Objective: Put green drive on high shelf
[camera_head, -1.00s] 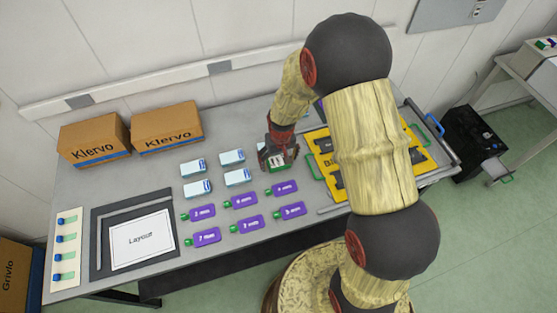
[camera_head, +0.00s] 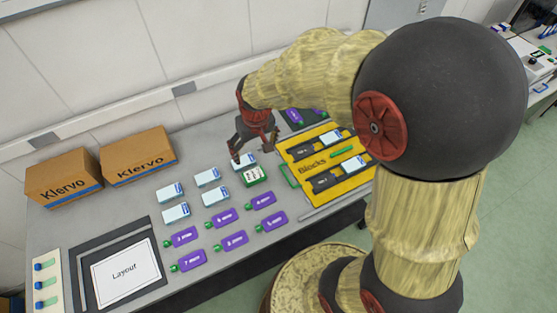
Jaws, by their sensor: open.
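A small green item with a white label (camera_head: 253,176), which looks like the green drive, lies on the grey table just left of the yellow Blocks tray. My gripper (camera_head: 254,153) is open and empty, with its fingers apart. It hangs behind the green item in the picture, apparently above the table and close to a white-and-blue box (camera_head: 243,160). I cannot tell whether a finger touches that box. No shelf that I can identify as the high shelf shows in this view.
The yellow tray (camera_head: 307,167) holds dark blocks and white-and-blue boxes. Two Klervo cartons (camera_head: 138,155) stand by the wall. A Layout sheet (camera_head: 125,270) lies front left.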

